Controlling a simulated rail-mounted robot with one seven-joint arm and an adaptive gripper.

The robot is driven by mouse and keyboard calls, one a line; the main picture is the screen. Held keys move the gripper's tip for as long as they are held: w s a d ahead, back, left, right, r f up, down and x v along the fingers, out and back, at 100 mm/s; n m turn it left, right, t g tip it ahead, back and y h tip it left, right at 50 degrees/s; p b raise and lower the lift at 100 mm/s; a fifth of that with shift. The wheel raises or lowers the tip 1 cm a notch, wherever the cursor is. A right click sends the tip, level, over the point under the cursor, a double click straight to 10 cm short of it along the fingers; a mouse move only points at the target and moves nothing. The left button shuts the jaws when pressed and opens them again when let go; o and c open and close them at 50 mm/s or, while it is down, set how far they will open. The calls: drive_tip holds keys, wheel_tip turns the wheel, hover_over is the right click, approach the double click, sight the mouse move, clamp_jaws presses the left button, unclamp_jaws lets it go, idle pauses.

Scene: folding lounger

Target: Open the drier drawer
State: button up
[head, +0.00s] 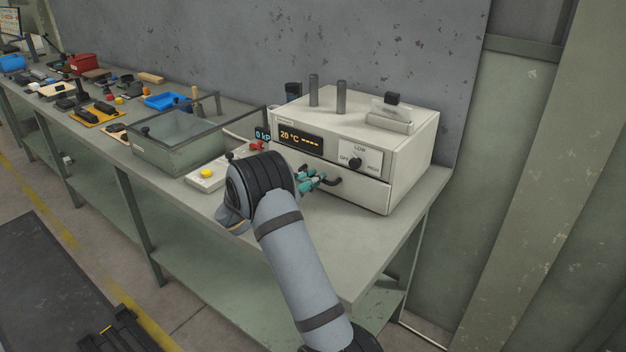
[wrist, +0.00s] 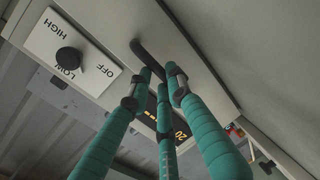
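The drier (head: 390,165) is a cream box at the right end of the bench, with a display reading 20 °C. Its drawer front (head: 355,190) lies below the display and knob and looks flush with the body. A dark bar handle (head: 334,181) on the drawer also shows in the wrist view (wrist: 146,52). My gripper (head: 316,180) has teal fingers. In the wrist view its fingertips (wrist: 160,72) are close together around one end of the handle. The fingers hide that end, and I cannot tell whether they touch or grip it.
A knob (head: 355,163) marked OFF, LOW and HIGH sits above the drawer. The bench front right of my gripper is clear.

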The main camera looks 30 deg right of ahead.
clamp_jaws()
drive_tip(key=shift+a, duration=0.1)
idle(0.4)
